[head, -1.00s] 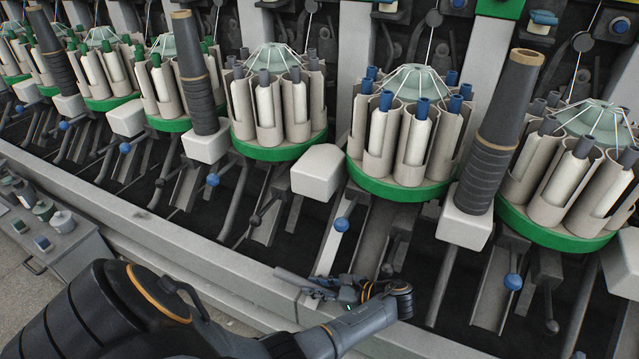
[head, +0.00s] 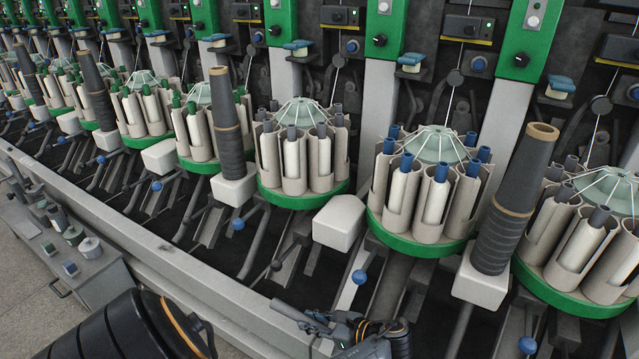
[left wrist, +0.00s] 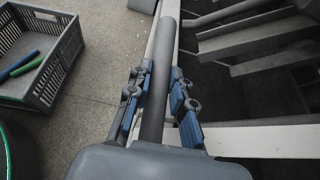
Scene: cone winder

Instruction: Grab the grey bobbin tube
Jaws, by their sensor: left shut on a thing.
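The grey bobbin tube (left wrist: 157,85) is a plain dark grey rod in the left wrist view. It lies between the blue-padded fingers of my left gripper (left wrist: 160,72), which is shut on it, and its far end sticks out past the fingertips. In the head view my left gripper (head: 325,328) is low in the picture, in front of the winder's front rail, partly cut off by the bottom edge. The tube (head: 290,310) points out to the left there. My right gripper is in neither view.
The winder carries round green-based magazines (head: 420,248) with tubes in beige pockets, and large dark cones (head: 515,200). A pale front rail (head: 190,285) runs below them. A grey cabinet (head: 85,280) stands at left. The left wrist view shows a grey crate (left wrist: 62,60) holding green and blue tubes.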

